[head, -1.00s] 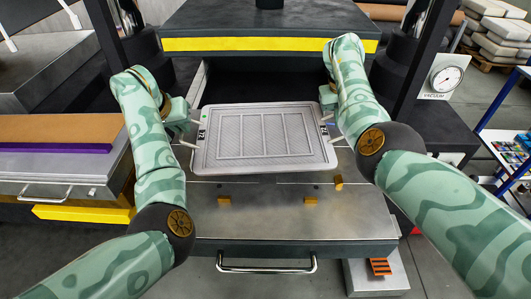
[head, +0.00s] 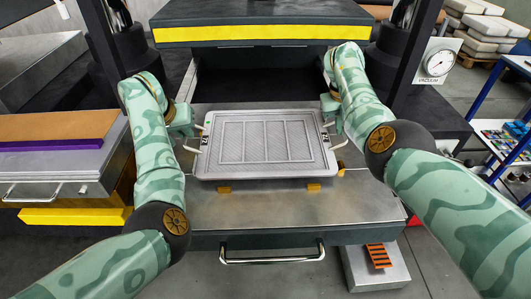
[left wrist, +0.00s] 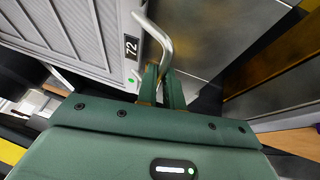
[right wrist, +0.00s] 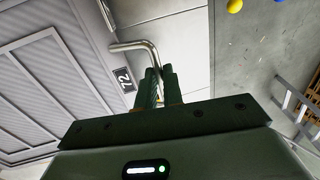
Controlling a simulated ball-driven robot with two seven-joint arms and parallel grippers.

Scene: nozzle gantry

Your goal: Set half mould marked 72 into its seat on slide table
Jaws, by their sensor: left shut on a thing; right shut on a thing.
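My left gripper (head: 193,143) is shut on the mould's left bar handle (left wrist: 160,45). My right gripper (head: 336,133) is shut on the right bar handle (right wrist: 134,47). Orange blocks (head: 313,187) stand on the table right at the mould's front edge. The surface under the mould is hidden.
A press head with a yellow stripe (head: 262,33) hangs behind the mould, above a dark opening. A bench with a drawer (head: 60,168) stands left. A vacuum gauge (head: 439,63) and a blue rack (head: 500,140) are right. The table's front strip is clear.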

